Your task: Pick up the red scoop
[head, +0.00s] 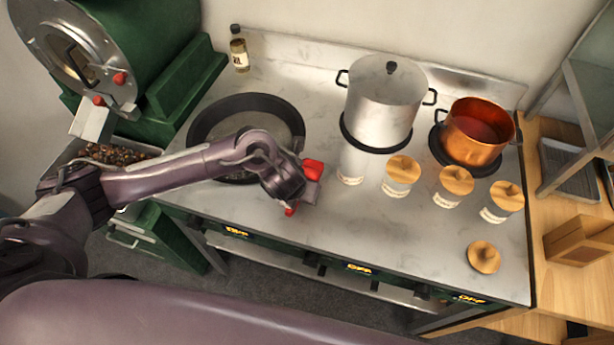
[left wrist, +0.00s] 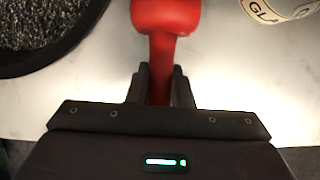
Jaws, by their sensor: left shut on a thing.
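The red scoop (head: 313,169) is at the end of my left arm in the head view, over the stove's worktop. In the left wrist view the scoop (left wrist: 166,18) points away from me, with its handle between the two fingers. My left gripper (left wrist: 160,85) is shut on the handle. In the head view my left gripper (head: 298,190) hides part of the scoop. I cannot tell whether the scoop touches the worktop. My right gripper is not in view.
A dark pan (head: 240,108) lies left of the scoop. A jar without a lid (head: 352,165), lidded jars (head: 400,175), a steel pot (head: 383,100) and a copper pot (head: 475,130) stand to the right. A wooden lid (head: 484,257) lies front right. Chestnuts (head: 115,154) fill a tray at left.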

